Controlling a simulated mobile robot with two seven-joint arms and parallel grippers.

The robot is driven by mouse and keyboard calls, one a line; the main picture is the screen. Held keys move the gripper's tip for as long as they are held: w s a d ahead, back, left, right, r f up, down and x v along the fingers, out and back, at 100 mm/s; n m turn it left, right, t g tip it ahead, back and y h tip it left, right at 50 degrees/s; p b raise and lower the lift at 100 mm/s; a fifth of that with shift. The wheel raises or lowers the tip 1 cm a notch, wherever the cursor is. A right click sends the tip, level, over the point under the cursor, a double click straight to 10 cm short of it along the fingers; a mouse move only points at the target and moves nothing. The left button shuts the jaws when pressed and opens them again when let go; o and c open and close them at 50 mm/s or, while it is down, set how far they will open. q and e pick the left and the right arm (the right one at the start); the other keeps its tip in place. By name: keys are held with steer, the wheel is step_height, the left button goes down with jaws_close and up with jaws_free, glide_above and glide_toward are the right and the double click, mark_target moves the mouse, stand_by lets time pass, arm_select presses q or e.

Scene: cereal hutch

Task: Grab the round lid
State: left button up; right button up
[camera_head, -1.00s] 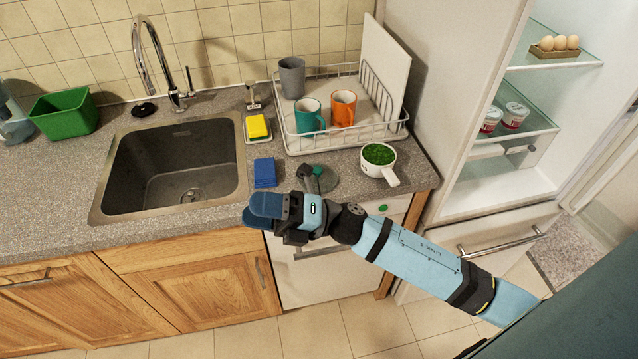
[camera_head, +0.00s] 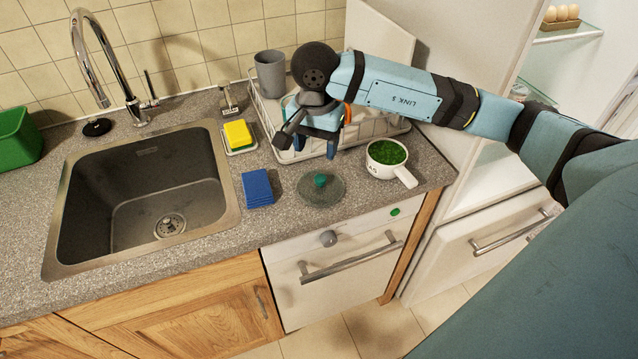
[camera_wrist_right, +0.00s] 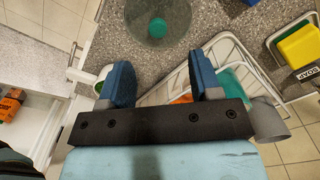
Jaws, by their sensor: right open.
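The round lid (camera_head: 321,189) is a clear glass disc with a green knob. It lies on the counter between the blue sponges and the white pot. It also shows at the top of the right wrist view (camera_wrist_right: 157,22). My right gripper (camera_head: 317,150) is open and empty, with blue fingers pointing down, above the counter behind the lid and by the front of the dish rack. In the right wrist view the lid lies beyond the open fingertips (camera_wrist_right: 160,75), not between them. My left gripper is not in view.
A white pot (camera_head: 388,172) with green contents stands right of the lid, its handle pointing forward. Blue sponges (camera_head: 257,188) lie to the left. The wire dish rack (camera_head: 282,155) holding cups is behind. The sink (camera_head: 140,200) is further left.

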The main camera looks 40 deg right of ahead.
glide_above(320, 177)
steer(key=a, duration=0.1)
step_height(320, 177, down, 5)
steer(key=shift+r, duration=0.1)
steer(key=shift+d+f+p, duration=0.25)
steer(key=shift+f, duration=1.1)
steer(key=shift+d+f+p, duration=0.25)
steer(key=shift+f, duration=1.05)
steer(key=c, duration=1)
steer(key=shift+r, duration=0.1)
